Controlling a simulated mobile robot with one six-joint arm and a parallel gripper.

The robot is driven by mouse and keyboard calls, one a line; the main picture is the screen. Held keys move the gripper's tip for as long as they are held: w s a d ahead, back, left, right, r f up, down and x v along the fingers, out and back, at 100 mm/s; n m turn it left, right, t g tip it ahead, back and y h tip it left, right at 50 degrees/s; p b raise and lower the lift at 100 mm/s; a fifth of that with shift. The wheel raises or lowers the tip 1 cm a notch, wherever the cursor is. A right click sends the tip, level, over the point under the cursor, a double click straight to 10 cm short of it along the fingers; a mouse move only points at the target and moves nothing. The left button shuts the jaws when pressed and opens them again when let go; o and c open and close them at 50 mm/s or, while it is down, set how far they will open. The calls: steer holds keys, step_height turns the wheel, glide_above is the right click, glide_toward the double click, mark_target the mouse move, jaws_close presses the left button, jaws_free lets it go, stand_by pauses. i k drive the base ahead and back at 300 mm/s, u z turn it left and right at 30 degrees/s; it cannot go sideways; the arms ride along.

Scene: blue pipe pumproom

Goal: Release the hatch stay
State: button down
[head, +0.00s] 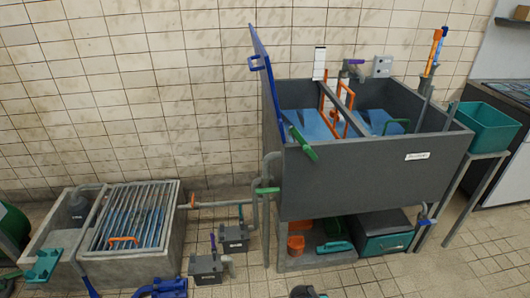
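A raised blue hatch panel (261,45) stands nearly edge-on at the left rim of the dark grey tank (370,180). A thin blue bar (273,98) runs down from the panel to the tank's left front corner. A green lever (304,145) slants across the rim there. I cannot tell for sure which of these parts is the hatch stay, or how it is latched. My gripper is not in view. A small dark rounded shape cut off at the bottom edge cannot be identified.
A concrete basin with a metal grate (130,215) stands left, with pipes and small valve boxes (205,267) between it and the tank. A lower shelf holds bins (385,240). A green tray (487,125) on a stand is right. Tiled floor is free in front.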

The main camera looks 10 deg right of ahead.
mark_target(307, 148)
steer(key=u, duration=0.1)
steer(key=k, duration=0.2)
steer(key=u, duration=2.05)
steer(key=k, duration=0.65)
steer(key=z, duration=0.3)
steer(key=i, duration=1.65)
steer(key=u, duration=0.25)
